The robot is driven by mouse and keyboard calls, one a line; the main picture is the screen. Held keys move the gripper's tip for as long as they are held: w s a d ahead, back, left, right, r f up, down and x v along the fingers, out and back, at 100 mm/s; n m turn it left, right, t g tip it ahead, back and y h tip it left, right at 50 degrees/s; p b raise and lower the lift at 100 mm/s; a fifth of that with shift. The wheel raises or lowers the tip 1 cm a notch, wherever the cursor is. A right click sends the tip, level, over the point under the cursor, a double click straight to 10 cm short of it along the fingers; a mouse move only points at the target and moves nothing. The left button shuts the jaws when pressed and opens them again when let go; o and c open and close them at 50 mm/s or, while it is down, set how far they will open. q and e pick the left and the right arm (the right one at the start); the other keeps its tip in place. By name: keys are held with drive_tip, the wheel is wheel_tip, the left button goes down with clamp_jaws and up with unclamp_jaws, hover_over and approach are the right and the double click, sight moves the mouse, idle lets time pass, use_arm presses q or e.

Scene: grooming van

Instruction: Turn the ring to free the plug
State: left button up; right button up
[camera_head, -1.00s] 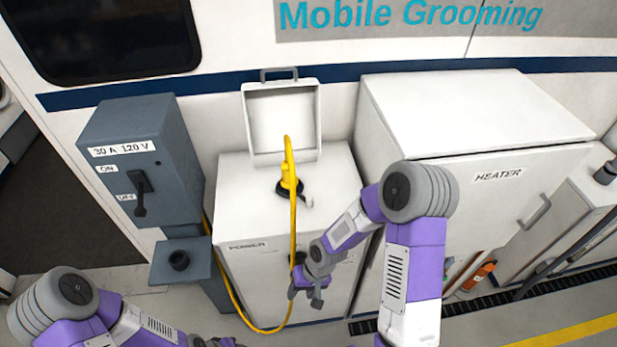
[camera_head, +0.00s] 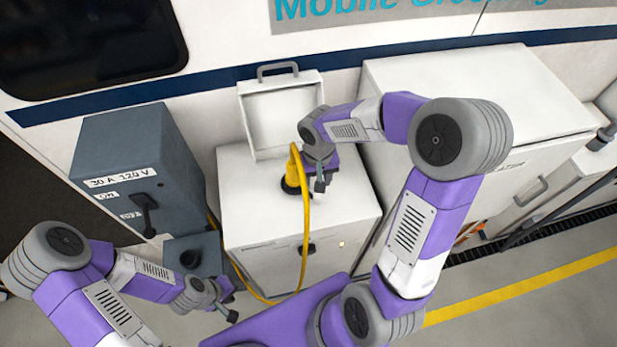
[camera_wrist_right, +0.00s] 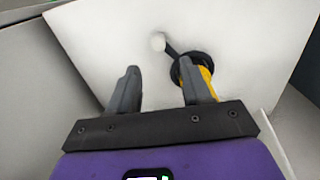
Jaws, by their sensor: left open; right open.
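The yellow plug (camera_head: 292,172) stands in the top of the white power box (camera_head: 262,221), with the black ring (camera_head: 289,187) around its base. In the right wrist view the ring (camera_wrist_right: 175,64) shows as a dark collar beside the yellow plug (camera_wrist_right: 206,77), with a dark lever ending in a pale knob (camera_wrist_right: 158,42). My right gripper (camera_head: 321,185) is open and empty, just right of the plug above the box top. It also shows in the right wrist view (camera_wrist_right: 160,82), its right finger overlapping the plug. My left gripper (camera_head: 230,304) is open, low in front of the grey switch box.
The yellow cord (camera_head: 304,240) hangs down the front of the power box. The box's lid (camera_head: 283,115) stands open behind the plug. A grey switch box (camera_head: 128,170) is at left, a grey socket stand (camera_head: 190,259) below it, and a white heater cabinet (camera_head: 470,100) at right.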

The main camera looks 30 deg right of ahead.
sight(317, 196)
drive_tip(key=f, duration=0.7)
drive_tip(key=shift+s+f, duration=0.1)
drive_tip(key=shift+s, duration=0.25)
clamp_jaws()
